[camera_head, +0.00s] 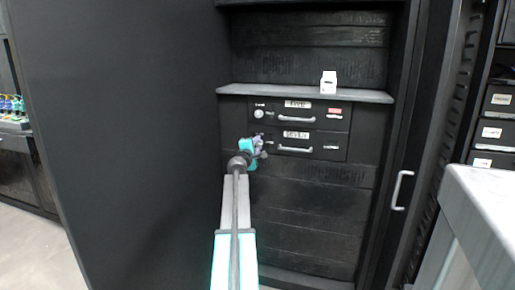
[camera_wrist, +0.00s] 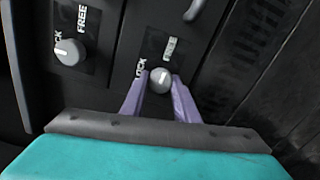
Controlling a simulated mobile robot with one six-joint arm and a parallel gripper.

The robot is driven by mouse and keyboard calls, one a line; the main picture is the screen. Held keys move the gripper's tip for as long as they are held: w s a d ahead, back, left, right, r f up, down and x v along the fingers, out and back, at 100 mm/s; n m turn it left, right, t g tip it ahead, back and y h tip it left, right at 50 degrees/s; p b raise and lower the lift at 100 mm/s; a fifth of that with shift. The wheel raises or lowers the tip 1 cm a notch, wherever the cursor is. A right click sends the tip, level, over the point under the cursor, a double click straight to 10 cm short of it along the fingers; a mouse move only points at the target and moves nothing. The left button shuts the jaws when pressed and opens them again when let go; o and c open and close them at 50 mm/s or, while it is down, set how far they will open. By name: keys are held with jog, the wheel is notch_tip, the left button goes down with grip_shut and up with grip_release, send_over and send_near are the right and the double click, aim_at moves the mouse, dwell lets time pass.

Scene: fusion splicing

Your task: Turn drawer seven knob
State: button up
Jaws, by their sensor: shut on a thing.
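Two black drawers sit in the cabinet in the head view, an upper drawer (camera_head: 300,113) and a lower drawer (camera_head: 308,144) whose label seems to read "SEVEN". The lower drawer's round grey knob (camera_wrist: 161,80) shows in the wrist view between "LOCK" and "FREE" markings. My gripper (camera_wrist: 160,88) has its purple fingers on either side of this knob and is shut on it. The knob's white mark points roughly up in the wrist view. In the head view my gripper (camera_head: 259,143) hides the knob at the drawer's left end.
The upper drawer's knob (camera_wrist: 69,52) is close by on the left in the wrist view. A grey shelf (camera_head: 235,92) with a small white box (camera_head: 328,83) is above the drawers. The lower drawer's handle (camera_head: 295,149) lies right of my gripper. A grey counter (camera_head: 485,190) stands at right.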

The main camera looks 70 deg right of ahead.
dwell(0.3)
jog(key=o, duration=1.1)
jog(key=shift+c, duration=0.2)
jog(key=shift+a, duration=0.15)
jog(key=a+p, duration=0.1)
jog(key=a, duration=1.2)
jog(key=shift+s+a, duration=0.25)
jog(key=shift+s, duration=0.15)
jog(key=shift+s, duration=0.1)
